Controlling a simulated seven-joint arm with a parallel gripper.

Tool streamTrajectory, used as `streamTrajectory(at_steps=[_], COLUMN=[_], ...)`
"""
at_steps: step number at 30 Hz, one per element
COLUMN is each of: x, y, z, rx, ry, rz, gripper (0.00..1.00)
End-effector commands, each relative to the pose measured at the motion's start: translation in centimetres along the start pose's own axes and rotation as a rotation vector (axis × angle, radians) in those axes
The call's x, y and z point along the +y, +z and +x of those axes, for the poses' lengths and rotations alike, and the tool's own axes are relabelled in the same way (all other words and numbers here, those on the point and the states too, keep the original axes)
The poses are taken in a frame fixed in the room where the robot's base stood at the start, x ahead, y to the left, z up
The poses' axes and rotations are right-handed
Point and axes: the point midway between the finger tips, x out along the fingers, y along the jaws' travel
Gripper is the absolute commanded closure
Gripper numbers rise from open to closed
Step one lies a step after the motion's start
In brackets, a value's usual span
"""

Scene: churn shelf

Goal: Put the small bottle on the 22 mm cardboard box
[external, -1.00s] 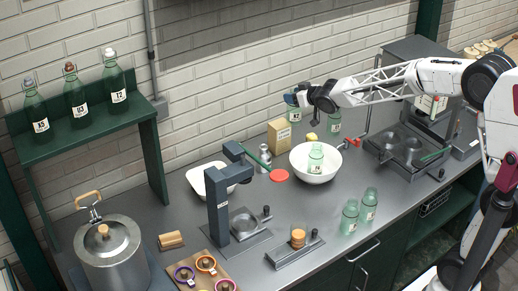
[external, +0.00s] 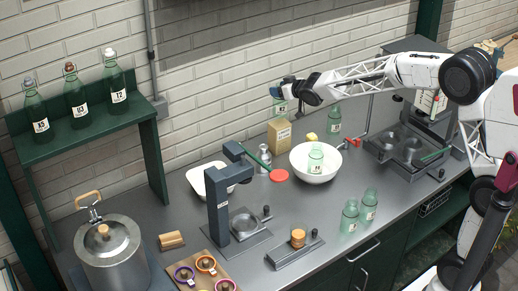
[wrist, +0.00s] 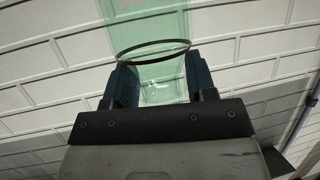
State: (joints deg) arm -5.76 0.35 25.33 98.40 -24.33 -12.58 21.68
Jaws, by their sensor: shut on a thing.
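The small bottle (external: 281,107) is green, clear glass with a white label. My gripper (external: 284,89) is shut on it near its upper end and holds it roughly upright at the back wall. In the wrist view my gripper's dark fingers (wrist: 161,85) stand on both sides of the bottle (wrist: 150,35). The cardboard box (external: 279,136) is tan and upright on the counter, directly below the bottle in the external view. The bottle's lower end appears at the box's top edge; I cannot tell whether they touch.
A white bowl (external: 303,174) with a bottle (external: 316,160) stands to the right of the box. Another green bottle (external: 334,121) is behind it. Two bottles (external: 369,205) stand near the front edge. A metal shaker (external: 264,160) and a press stand (external: 219,205) are left of the bowl.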

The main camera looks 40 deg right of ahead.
Motion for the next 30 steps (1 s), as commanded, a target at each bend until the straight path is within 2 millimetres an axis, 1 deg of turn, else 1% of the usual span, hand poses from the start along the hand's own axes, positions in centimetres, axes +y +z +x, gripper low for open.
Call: streamTrajectory(at_steps=[4, 9, 13, 27, 28, 30], x=[0.0, 0.0, 0.0, 0.0, 0.0, 0.0], y=[0.5, 2.1, 3.0, 3.5, 3.5, 3.5], z=[0.2, 0.8, 1.2, 1.4, 1.4, 1.4], rx=[0.000, -0.002, 0.001, 0.000, 0.000, 0.000], ry=[0.000, 0.000, 0.000, 0.000, 0.000, 0.000], rz=[-0.001, -0.001, 0.000, 0.000, 0.000, 0.000], gripper=[1.00, 1.00, 1.00, 1.00, 0.47, 0.36])
